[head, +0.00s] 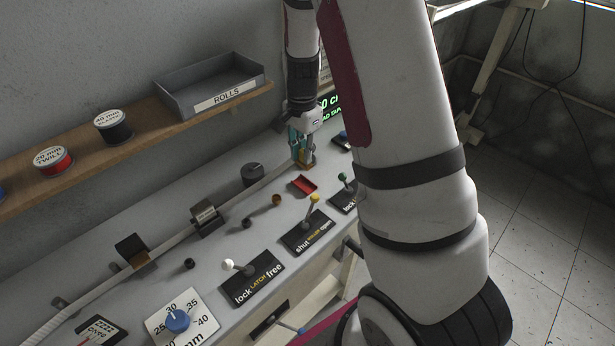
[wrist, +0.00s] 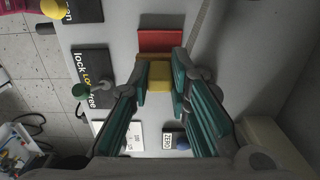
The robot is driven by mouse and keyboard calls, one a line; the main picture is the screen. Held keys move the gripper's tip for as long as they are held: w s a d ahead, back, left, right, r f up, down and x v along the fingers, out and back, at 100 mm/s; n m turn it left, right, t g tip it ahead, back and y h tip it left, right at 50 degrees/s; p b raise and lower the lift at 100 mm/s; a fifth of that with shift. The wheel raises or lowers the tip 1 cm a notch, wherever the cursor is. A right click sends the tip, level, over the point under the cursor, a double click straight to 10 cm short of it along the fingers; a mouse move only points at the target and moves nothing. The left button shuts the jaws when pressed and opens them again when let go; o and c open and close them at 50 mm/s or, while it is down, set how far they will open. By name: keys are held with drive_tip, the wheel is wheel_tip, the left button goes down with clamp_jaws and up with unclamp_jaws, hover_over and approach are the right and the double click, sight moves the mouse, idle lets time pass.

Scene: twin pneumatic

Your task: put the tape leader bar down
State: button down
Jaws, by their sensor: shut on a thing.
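The tape leader bar, a small yellow-brass block (wrist: 159,76), sits between the two teal fingers of my gripper (wrist: 160,92) in the wrist view. My gripper is shut on it. In the head view my gripper (head: 302,148) points down at the far right part of the grey bench, with the fingers close to the bench top. I cannot tell whether the bar touches the bench. A pale tape (head: 240,198) runs along the bench from the lower left toward my gripper.
A small red tray (head: 304,185) lies just in front of my gripper; it also shows in the wrist view (wrist: 160,40). A dark round knob (head: 253,174) stands left of it. Lever plates (head: 308,237) line the front edge. A shelf with a ROLLS bin (head: 213,90) is behind.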

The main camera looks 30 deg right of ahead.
drive_tip(key=shift+f+p, duration=0.45)
drive_tip(key=shift+f, duration=3.45)
drive_tip(key=shift+f, duration=0.15)
drive_tip(key=c, duration=1.5)
unclamp_jaws()
